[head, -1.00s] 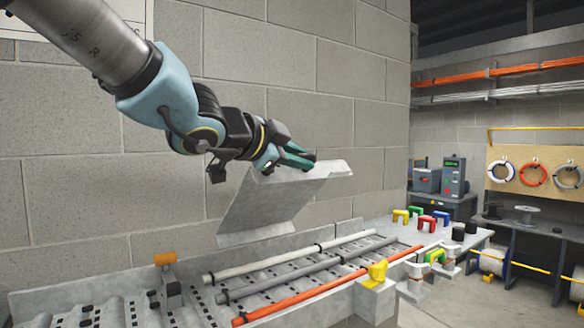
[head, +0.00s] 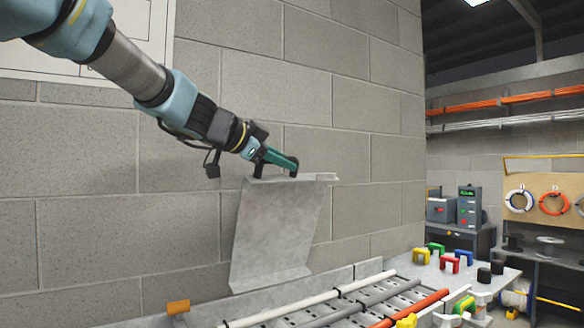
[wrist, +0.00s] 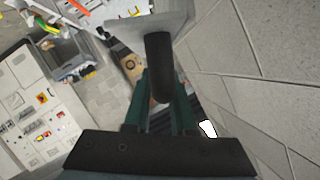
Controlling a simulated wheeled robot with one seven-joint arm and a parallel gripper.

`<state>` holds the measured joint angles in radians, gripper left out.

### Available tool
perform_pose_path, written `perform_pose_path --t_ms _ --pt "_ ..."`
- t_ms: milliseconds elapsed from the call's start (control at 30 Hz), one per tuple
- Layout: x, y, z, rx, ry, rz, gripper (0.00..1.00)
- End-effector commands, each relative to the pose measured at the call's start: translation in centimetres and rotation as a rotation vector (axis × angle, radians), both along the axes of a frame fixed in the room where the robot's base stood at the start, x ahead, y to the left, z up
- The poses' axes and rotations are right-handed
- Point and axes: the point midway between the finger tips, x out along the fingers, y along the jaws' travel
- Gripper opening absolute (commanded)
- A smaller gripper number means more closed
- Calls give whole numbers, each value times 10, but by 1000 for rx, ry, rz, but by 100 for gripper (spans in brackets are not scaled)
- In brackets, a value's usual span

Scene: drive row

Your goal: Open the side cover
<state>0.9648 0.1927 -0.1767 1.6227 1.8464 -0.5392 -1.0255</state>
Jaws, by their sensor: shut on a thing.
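The side cover (head: 275,235) is a light grey sheet-metal panel with bent edges. In the head view it stands raised and nearly upright in front of the block wall, above the back of the tray with rods. My gripper (head: 292,167) is at the panel's top edge. It is shut on a dark bar or handle there. In the wrist view a dark rounded bar (wrist: 158,68) lies between the green fingers, with part of the grey panel (wrist: 150,22) above it. The panel's lower edge sits close to the tray's back wall; whether it touches cannot be told.
Below the panel, the tray holds white, grey and orange rods (head: 412,308). An orange-topped post (head: 178,307) stands at its left. Coloured clips (head: 450,257) lie on the shelf at right. The block wall (head: 85,190) is close behind the panel.

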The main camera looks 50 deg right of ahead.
Motion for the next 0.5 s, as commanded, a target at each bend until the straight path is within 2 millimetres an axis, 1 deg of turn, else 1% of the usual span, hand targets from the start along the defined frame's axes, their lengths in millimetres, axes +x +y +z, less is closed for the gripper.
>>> perform_pose_path --t_ms 33,200,500 --pt "8 -2 2 -1 0 7 0" --pt "20 -7 5 0 0 6 0" --pt "24 -9 7 -1 -1 6 0"
